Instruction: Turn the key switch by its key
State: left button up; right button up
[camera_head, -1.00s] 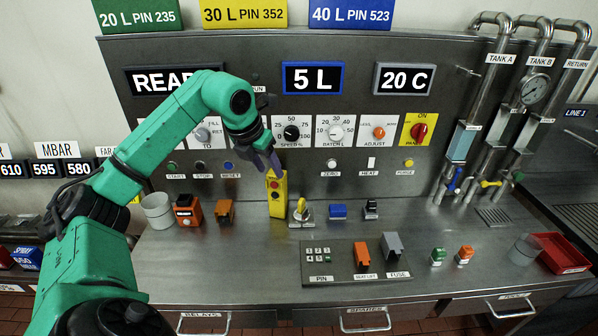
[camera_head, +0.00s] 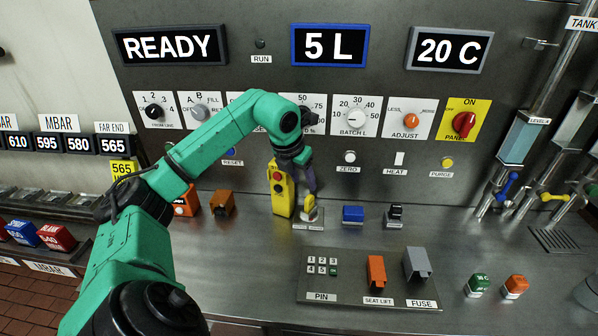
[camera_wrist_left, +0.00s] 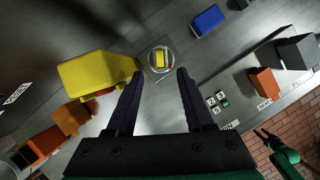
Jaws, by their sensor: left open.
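The key switch (camera_head: 308,216) stands on the steel bench, a pale base with a yellow key (camera_head: 310,204) on top. In the left wrist view the key (camera_wrist_left: 160,59) sits in a round collar on a square plate. My left gripper (camera_head: 309,188) is above the key switch and points down. Its dark fingers are spread, and in the left wrist view the key lies between and just beyond the fingertips (camera_wrist_left: 158,72), with nothing gripped. A small green arm with a dark gripper (camera_wrist_left: 266,136), likely my right, shows at the lower right of the wrist view; its jaw state is unclear.
A tall yellow pendant box (camera_head: 281,192) with buttons stands close left of the key switch. A blue block (camera_head: 352,215) and a dark switch (camera_head: 395,215) stand to the right. The PIN panel (camera_head: 345,287) lies in front. Bare bench lies between.

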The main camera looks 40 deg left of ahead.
aim_at(309, 197)
pick_arm(q)
jog(key=p+x, duration=0.2)
jog(key=x, duration=0.8)
